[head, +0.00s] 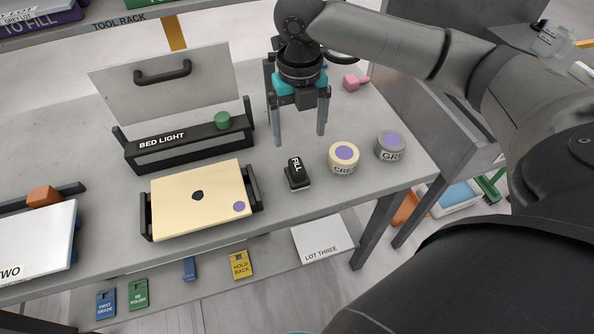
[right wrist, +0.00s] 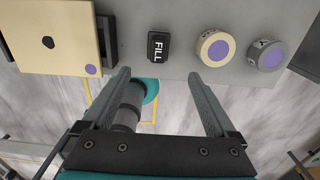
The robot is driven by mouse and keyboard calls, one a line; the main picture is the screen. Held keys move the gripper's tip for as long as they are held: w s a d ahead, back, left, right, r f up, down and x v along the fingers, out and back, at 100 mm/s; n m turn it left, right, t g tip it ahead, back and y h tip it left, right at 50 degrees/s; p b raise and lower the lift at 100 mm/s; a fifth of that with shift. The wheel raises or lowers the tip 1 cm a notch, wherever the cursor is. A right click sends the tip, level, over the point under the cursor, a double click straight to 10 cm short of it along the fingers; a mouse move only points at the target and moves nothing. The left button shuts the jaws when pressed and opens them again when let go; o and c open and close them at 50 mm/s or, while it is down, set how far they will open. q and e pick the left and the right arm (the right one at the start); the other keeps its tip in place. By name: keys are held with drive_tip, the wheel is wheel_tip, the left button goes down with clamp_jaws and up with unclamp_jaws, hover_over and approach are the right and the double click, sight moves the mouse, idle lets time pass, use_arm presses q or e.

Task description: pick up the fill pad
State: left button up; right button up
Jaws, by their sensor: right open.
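The fill pad (head: 297,174) is a small black block labelled FILL, standing on the grey table between the cream slab and the round cream tin. In the right wrist view the fill pad (right wrist: 158,47) lies beyond the fingertips, roughly midway between them. My right gripper (head: 299,139) is open and empty, above the table and behind the pad in the head view. Its two fingers also show in the right wrist view (right wrist: 160,80), spread apart with nothing between them touching. My left gripper is not in view.
A cream tin (head: 343,158) and a grey tin (head: 390,147) stand right of the pad. The cream slab (head: 197,200) with a dark spot sits in a black holder at left. The bed light (head: 190,142) stands behind it. A pink object (head: 355,82) lies at the back.

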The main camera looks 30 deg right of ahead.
sight(297, 165)
wheel_tip(297, 165, down, 9)
drive_tip(key=shift+b, duration=0.85)
drive_tip(key=f, duration=0.2)
drive_tip(key=f+b, duration=0.1)
drive_tip(key=f, duration=0.2)
drive_tip(key=shift+w+a, duration=0.1)
drive_tip(key=shift+w, duration=0.1)
drive_tip(key=shift+c, duration=0.3)
clamp_jaws()
